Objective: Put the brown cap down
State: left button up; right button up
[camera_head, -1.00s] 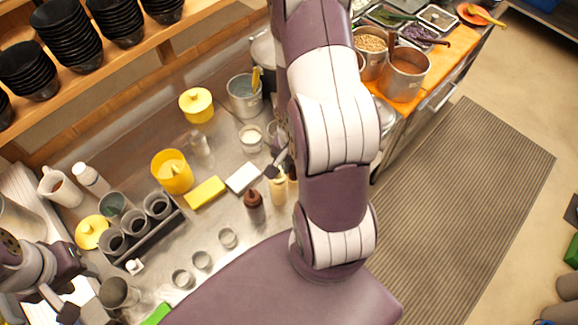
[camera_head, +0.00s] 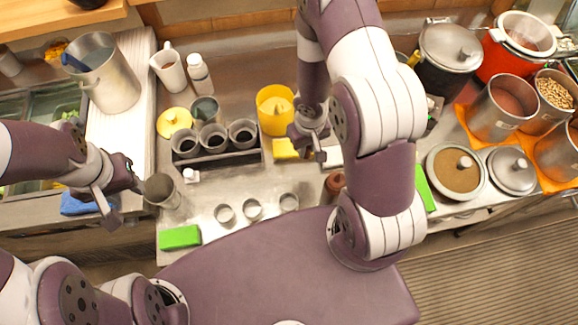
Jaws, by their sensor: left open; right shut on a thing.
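My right gripper (camera_head: 308,147) is over the counter beside the yellow sponge (camera_head: 285,149). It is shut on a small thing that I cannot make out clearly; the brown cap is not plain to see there. A brown bottle (camera_head: 335,181) stands just right of and nearer than this gripper, partly hidden by my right arm, and its top cannot be told. My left gripper (camera_head: 118,205) is open and empty at the left, beside a grey metal cup (camera_head: 161,190).
A rack of dark cups (camera_head: 214,156), a yellow canister (camera_head: 274,108), a yellow lid (camera_head: 174,122) and a white bottle (camera_head: 199,74) stand behind. Pots crowd the right.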

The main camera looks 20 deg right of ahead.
jog(key=f, duration=0.1)
jog(key=f+b, duration=0.1)
jog(key=a+f+n+b, duration=0.1)
jog(key=shift+w+f, duration=0.15)
jog(key=shift+w, duration=0.15)
notch_tip(320, 180, down, 8)
jog(key=b, duration=0.3)
jog(key=shift+r, duration=0.2)
jog(key=o, duration=0.3)
jog(key=shift+f, duration=0.15)
jog(key=o, duration=0.5)
jog(key=shift+c, duration=0.2)
